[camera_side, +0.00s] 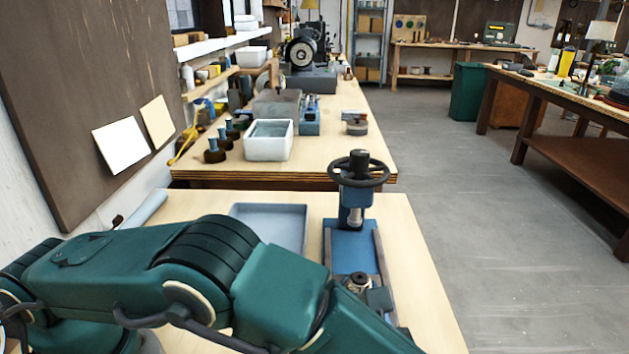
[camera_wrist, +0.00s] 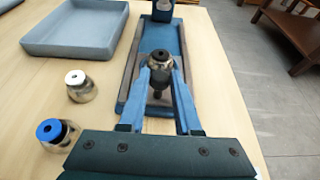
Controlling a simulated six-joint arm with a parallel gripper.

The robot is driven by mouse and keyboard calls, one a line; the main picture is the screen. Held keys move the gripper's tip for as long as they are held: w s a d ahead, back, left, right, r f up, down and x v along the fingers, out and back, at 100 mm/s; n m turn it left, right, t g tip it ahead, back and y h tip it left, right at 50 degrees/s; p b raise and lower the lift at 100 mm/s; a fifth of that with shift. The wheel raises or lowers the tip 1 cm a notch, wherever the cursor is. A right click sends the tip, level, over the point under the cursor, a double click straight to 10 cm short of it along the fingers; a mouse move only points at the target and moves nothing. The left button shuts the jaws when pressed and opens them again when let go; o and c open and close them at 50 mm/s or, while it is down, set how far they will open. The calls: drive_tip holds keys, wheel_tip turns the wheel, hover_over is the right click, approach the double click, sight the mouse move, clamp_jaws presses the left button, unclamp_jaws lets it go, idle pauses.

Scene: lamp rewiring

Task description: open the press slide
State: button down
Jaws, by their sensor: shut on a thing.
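The press (camera_side: 357,195) stands on the near bench, with a black handwheel on top and a blue column. Its blue slide bed (camera_side: 350,250) runs toward me between grey rails and shows in the wrist view (camera_wrist: 178,42). A metal cap with a dark top (camera_wrist: 160,61) sits on the slide, at its near end. My gripper (camera_wrist: 161,75) is at this near end, its two blue fingers on either side of a black knob (camera_wrist: 157,93) just in front of the cap. The exact contact is hard to see. In the side view my arm hides much of the gripper.
A blue-grey tray (camera_wrist: 75,48) lies left of the press. Two metal caps, one white-topped (camera_wrist: 80,86) and one blue-topped (camera_wrist: 56,132), stand on the bench left of my gripper. A white bin (camera_side: 268,148) is on the bench behind. Open floor lies to the right.

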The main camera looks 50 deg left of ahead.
drive_tip(key=shift+r, duration=0.1)
drive_tip(key=c, duration=0.6)
unclamp_jaws()
drive_tip(key=v, duration=0.2)
drive_tip(key=shift+s+d, duration=0.2)
drive_tip(key=shift+d, duration=0.1)
wheel_tip(320, 180, up, 7)
drive_tip(key=shift+r, duration=0.15)
drive_tip(key=shift+s, duration=0.1)
